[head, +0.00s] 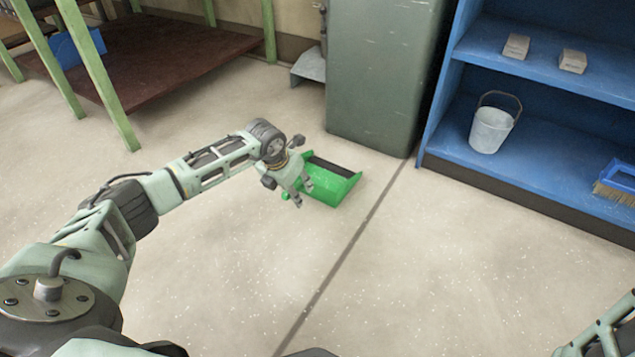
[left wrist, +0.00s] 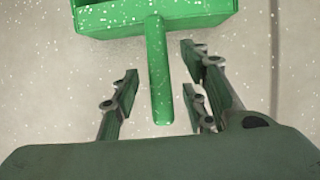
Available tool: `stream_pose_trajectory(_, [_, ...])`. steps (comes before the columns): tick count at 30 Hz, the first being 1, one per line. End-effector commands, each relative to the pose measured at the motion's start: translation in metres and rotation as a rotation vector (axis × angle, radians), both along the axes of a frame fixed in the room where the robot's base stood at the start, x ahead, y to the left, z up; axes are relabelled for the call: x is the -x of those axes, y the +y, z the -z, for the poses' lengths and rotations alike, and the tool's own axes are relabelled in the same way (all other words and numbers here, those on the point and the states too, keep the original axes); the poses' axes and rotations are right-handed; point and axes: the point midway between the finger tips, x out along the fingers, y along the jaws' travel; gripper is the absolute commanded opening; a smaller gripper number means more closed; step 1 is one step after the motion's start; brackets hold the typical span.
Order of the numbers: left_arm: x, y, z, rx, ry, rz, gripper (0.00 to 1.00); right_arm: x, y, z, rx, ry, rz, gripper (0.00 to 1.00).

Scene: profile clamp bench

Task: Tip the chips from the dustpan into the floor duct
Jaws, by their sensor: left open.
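The green dustpan (head: 345,187) lies on the floor in the head view, with a dark strip inside its far side. My left gripper (head: 302,194) is over its near left end. In the left wrist view the dustpan's handle (left wrist: 158,75) points down between the open fingers of my left gripper (left wrist: 157,82), with gaps on both sides. I cannot make out chips in the pan; white specks are scattered over the floor. A grey hood-like piece (head: 310,66) sits low by the back wall and may be the floor duct. My right gripper is out of view.
A tall grey-green cabinet (head: 380,75) stands behind the dustpan. Right of it, a blue shelf unit (head: 470,170) holds a metal bucket (head: 491,130), a blue brush (head: 617,180) and two small blocks. A green-legged bench (head: 95,70) stands at left. The front floor is clear.

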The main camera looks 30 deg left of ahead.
Motion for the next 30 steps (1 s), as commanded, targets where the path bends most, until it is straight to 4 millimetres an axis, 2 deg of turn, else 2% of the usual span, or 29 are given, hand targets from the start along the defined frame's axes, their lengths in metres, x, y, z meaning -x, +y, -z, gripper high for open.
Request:
stream_pose_trajectory(2, [0.0,-0.0001,-0.0001,0.0,0.0,0.0,0.4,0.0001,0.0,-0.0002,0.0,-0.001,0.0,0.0])
stream_pose_trajectory(15, [0.0002,-0.0001,0.0,0.0,0.0,-0.001,0.01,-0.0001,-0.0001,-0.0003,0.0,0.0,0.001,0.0])
stream_pose_trajectory(25, [0.0003,-0.0001,0.0001,0.001,0.001,-0.001,0.0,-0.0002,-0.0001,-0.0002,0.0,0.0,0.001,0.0])
stream_pose_trajectory(30, [-0.0015,0.0,-0.0075,0.002,-0.006,-0.002,0.0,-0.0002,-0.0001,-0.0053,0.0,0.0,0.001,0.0])
